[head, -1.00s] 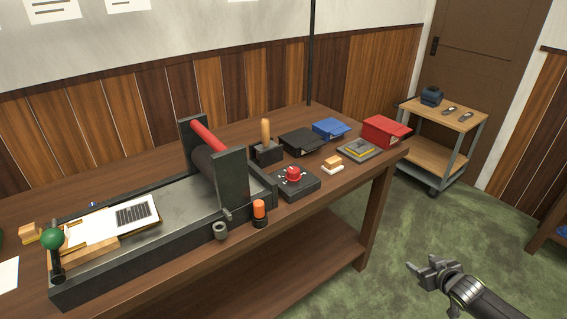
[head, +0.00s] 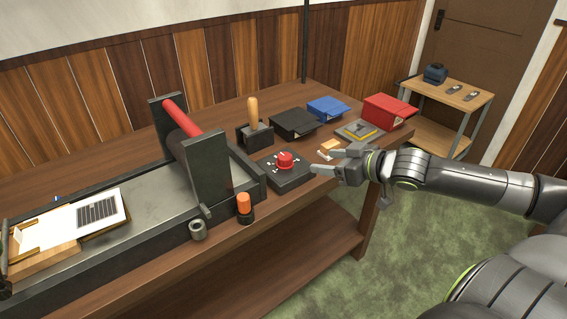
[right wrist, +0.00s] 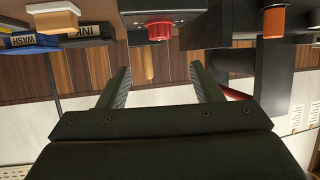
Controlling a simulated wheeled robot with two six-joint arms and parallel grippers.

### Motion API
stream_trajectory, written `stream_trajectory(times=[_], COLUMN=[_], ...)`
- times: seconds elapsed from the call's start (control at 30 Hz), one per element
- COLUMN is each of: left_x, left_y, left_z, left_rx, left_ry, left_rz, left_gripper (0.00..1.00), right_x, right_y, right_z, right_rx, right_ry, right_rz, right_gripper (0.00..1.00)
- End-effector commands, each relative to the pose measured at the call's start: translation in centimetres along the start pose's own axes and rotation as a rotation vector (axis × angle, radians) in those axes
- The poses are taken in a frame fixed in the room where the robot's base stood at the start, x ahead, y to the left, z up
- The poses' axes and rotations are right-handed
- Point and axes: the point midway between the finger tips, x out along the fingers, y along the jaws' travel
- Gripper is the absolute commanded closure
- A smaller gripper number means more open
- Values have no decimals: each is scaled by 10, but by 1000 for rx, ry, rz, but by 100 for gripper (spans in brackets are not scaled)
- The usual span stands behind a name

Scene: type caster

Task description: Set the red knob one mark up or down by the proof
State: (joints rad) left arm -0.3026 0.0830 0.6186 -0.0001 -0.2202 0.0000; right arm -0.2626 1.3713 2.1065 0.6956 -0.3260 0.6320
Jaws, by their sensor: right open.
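The red knob (head: 285,160) stands on a dark box (head: 291,178) with white marks around it, on the wooden table. In the right wrist view, the red knob (right wrist: 159,30) shows upside down beyond my fingers. The proof, a white sheet with a dark printed block (head: 97,210), lies on the press bed at the left. My right gripper (head: 322,167) is open and empty, just right of the knob box and apart from the knob. Its open fingers (right wrist: 162,82) also show in the wrist view. My left gripper is not in view.
The press with a red roller (head: 181,117) stands left of the knob box. An orange-topped piece (head: 244,203) is at the table's front edge. Behind are a wooden-handled tool (head: 253,112), a black box (head: 293,123), a blue box (head: 327,109) and a red box (head: 386,109).

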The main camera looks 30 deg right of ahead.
Motion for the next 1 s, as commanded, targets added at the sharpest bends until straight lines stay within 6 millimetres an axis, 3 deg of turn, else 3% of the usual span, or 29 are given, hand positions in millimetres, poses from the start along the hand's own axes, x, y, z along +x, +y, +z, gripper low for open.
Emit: stream_trajectory(times=[0.1, 0.37, 1.0], left_x=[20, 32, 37], left_y=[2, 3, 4], left_z=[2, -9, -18], left_rx=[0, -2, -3], left_ry=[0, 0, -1], left_rz=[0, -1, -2], left_gripper=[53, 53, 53], right_x=[12, 39, 117], right_y=[-1, -1, -1], right_z=[5, 2, 0], right_rx=[-2, 2, 4], right_ry=[2, 6, 4], right_rz=[-5, -5, -5], right_gripper=[41, 41, 41])
